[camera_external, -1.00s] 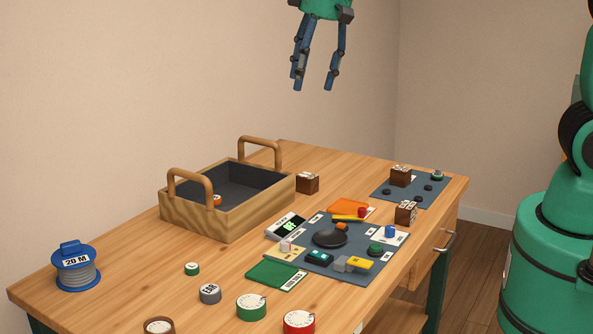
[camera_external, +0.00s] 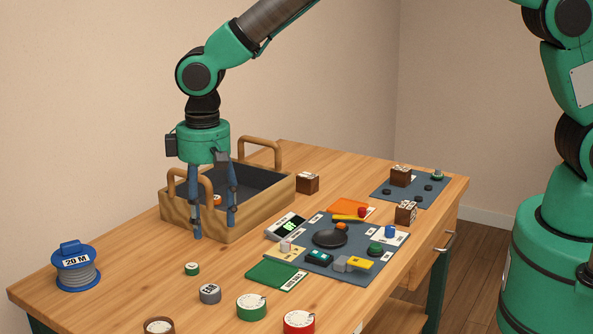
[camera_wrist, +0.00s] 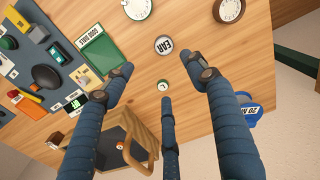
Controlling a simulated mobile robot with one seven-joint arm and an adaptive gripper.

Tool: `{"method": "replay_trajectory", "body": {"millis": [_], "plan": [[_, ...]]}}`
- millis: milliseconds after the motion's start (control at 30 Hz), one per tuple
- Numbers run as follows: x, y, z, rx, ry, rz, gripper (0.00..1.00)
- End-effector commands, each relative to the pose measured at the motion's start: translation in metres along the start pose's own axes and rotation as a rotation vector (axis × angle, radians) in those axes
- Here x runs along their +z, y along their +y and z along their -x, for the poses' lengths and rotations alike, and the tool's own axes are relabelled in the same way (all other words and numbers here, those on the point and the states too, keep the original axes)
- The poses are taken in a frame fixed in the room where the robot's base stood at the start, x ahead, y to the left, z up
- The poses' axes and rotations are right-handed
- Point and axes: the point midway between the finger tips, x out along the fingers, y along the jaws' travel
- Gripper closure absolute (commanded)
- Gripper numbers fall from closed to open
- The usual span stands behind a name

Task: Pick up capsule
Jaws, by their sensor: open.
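A small grey round capsule (camera_external: 209,293) with a lettered white top lies on the table's front left part. In the wrist view the capsule (camera_wrist: 164,45) reads "EAR" and lies just beyond the fingertips. A smaller green-rimmed disc (camera_external: 192,268) lies behind it, and this disc (camera_wrist: 163,86) shows between my fingers in the wrist view. My gripper (camera_external: 214,230) points down, with its blue fingers spread open and empty. It hangs over the table at the tray's front side, above and behind the capsule. Nothing hides the capsule.
A wooden tray (camera_external: 226,226) with loop handles stands beside my fingers. A blue cable reel (camera_external: 77,268) is at the left. Green (camera_external: 251,307) and red (camera_external: 299,322) dials lie at the front. A grey-blue mat (camera_external: 340,265) carries several parts.

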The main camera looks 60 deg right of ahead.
Motion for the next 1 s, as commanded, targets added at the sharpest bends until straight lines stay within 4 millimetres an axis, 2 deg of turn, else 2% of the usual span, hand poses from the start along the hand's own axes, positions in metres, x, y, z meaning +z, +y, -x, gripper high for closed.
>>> {"method": "replay_trajectory", "body": {"millis": [133, 533, 667, 1000], "plan": [[-0.002, -0.009, -0.015, 0.003, -0.009, 0.004, 0.43], [-0.002, -0.009, -0.017, 0.003, -0.010, 0.004, 0.43], [-0.002, -0.009, -0.023, 0.003, -0.011, 0.004, 0.43], [-0.002, -0.009, -0.068, 0.003, -0.011, 0.004, 0.43]]}}
